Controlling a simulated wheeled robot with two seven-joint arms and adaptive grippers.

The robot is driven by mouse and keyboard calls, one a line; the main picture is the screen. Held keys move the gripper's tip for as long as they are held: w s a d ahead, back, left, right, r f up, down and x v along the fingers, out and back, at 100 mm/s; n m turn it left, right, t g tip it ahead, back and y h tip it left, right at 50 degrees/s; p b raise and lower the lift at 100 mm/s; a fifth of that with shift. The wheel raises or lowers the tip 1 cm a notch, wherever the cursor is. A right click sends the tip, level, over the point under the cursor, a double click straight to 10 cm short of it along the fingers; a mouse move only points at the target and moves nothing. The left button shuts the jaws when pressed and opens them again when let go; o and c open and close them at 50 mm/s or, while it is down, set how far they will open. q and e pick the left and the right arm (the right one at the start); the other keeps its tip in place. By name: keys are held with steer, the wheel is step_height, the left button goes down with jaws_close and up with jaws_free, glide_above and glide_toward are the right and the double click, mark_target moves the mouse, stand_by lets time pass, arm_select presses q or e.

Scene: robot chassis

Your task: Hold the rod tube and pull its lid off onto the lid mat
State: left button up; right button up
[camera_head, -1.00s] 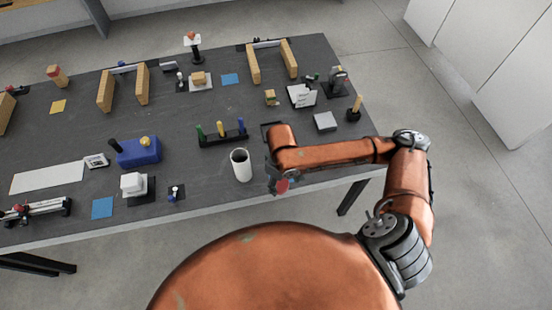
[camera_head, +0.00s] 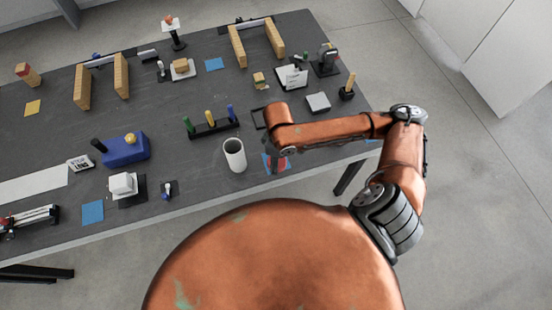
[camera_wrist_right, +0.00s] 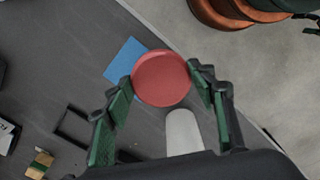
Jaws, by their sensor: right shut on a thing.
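The lid (camera_head: 280,163) also shows below my wrist in the head view. The blue lid mat (camera_wrist_right: 125,60) lies on the table partly behind the lid in the wrist view. I cannot tell whether the lid touches the mat. My left gripper is out of view. A pale rounded shape between the right fingers is unclear.
A rack (camera_head: 212,128) with green, yellow and blue pegs stands behind the tube. A blue box (camera_head: 126,152) is to the left. A dark square frame (camera_wrist_right: 75,125) lies near my right gripper. The table's front edge is close by.

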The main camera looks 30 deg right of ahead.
steer(key=w+f, duration=0.1)
steer(key=w+d+f, duration=0.1)
steer(key=f, duration=0.1)
steer(key=w+d+f+b, duration=0.1)
steer(key=w+f, duration=0.1)
steer(key=shift+d, duration=0.1)
steer(key=shift+w+d+f, duration=0.15)
steer(key=shift+w+f, duration=0.1)
steer(key=shift+f, duration=0.1)
steer(key=f, duration=0.2)
steer(key=f+b, duration=0.1)
steer(key=shift+w+d+f, duration=0.1)
steer(key=shift+w+f, duration=0.15)
steer(key=shift+f, duration=0.1)
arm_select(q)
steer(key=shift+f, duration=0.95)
arm_select(e)
steer(key=o, duration=1.3)
